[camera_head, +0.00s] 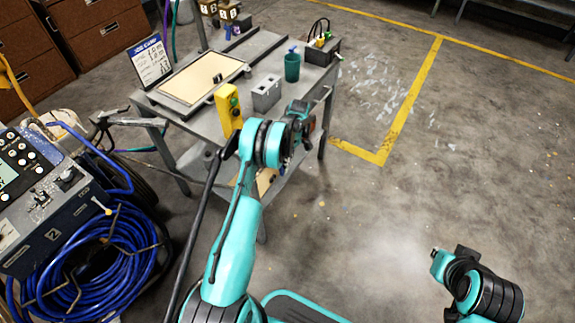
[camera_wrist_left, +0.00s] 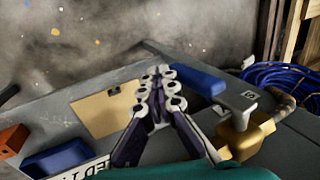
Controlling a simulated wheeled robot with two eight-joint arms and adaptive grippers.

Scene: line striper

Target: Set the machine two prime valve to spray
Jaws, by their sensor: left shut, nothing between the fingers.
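Machine two (camera_head: 48,215), a dark grey unit marked 2 with knobs and switches, stands at the left of the head view. A lever with a pale tip (camera_head: 100,206) sticks out of its side; I cannot tell its setting. My left gripper (camera_head: 300,112) is over the cart's near edge, right of the machine, fingers indistinct there. In the left wrist view my left gripper (camera_wrist_left: 157,73) is shut and empty. Beside it is a brass valve body (camera_wrist_left: 243,137) with a grey lever and blue grip (camera_wrist_left: 195,80). The fingers look apart from the lever.
A coiled blue hose (camera_head: 95,265) hangs on the machine. The floor at right is open.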

